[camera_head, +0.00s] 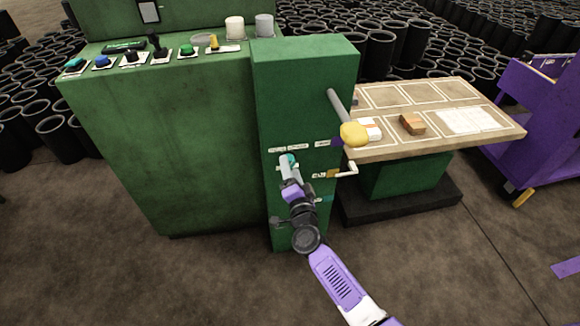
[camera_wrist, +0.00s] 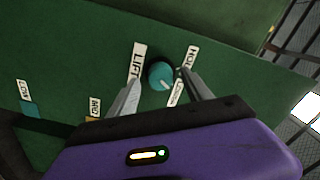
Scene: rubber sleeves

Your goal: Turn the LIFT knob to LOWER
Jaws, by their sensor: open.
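The LIFT knob (camera_wrist: 160,75) is a round teal knob with a pale pointer mark, on the green machine front. White labels surround it in the wrist view: LIFT (camera_wrist: 137,64) on the left, one partly hidden at the upper right, and a small one below right. My gripper (camera_wrist: 160,82) is open, with one finger on each side of the knob. I cannot tell whether the fingers touch it. In the head view my gripper (camera_head: 287,165) is at the front of the green cabinet, and the knob (camera_head: 292,159) shows only partly behind it.
A lever with a yellow knob (camera_head: 354,134) sticks out at the cabinet's upper right. A crank handle (camera_head: 345,171) juts out below it. A table (camera_head: 455,93) with a brown block (camera_head: 412,124) stands to the right. A purple cart (camera_head: 540,115) is at far right.

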